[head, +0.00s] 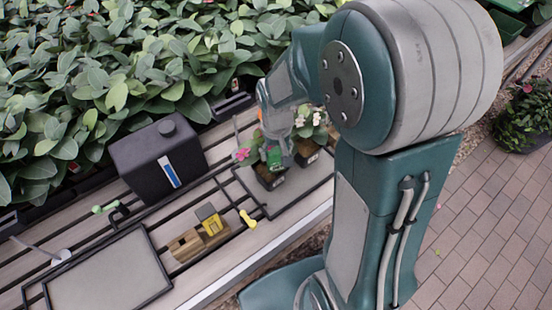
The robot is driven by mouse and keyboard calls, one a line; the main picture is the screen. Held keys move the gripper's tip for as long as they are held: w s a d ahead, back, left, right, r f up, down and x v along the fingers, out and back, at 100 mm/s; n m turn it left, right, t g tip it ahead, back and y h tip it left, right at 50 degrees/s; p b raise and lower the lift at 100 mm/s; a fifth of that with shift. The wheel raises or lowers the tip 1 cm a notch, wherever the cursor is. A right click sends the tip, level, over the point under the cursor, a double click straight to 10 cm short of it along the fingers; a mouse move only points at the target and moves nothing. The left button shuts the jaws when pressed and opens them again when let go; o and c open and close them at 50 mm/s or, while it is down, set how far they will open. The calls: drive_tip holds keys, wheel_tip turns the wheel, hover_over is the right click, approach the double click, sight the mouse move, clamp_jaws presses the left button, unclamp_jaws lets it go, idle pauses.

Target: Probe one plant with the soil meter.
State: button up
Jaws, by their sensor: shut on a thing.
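My gripper (279,152) reaches down over two small dark plant pots on the bench. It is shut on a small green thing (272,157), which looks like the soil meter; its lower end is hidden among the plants. One plant pot (270,179) is directly below the gripper, with a pink flower (243,154) at its left. The other plant pot (306,156) is just to the right, with white blossoms (301,119) above it. I cannot tell whether a probe tip is in the soil. My arm partly covers the right plant.
A black canister (158,158) stands left on the slatted bench. A wooden block with a yellow house-shaped piece (209,221) and a yellow tool (247,218) lie in front. A framed grey tray (108,274) is at lower left. Dense leafy plants (120,60) fill the back.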

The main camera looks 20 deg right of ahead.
idle(0.4)
drive_tip(key=o, duration=1.1)
drive_tip(key=shift+c, duration=0.2)
